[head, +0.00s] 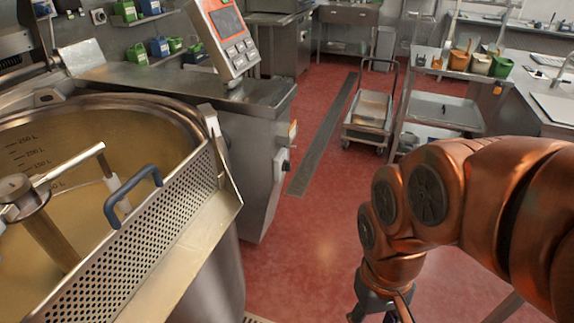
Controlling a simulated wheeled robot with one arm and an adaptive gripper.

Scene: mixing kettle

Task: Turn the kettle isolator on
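The large steel mixing kettle (225,262) fills the left side of the head view, with a yellowish content and a mixer inside. A steel console (252,150) stands beside it. On the console's right face is a small light-coloured switch plate with a dark knob (284,162), which looks like the isolator; its setting is too small to read. An orange and white label is above it. My gripper (380,312) is at the bottom edge, right of the console and apart from it. Its fingertips are cut off, so its opening is hidden.
A tilted orange control panel (225,38) stands on the console. A perforated guard with a blue handle (132,196) covers the kettle's near side. Red floor (310,225) lies clear between console and arm. A trolley (368,118) and a shelf rack (440,112) stand farther back.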

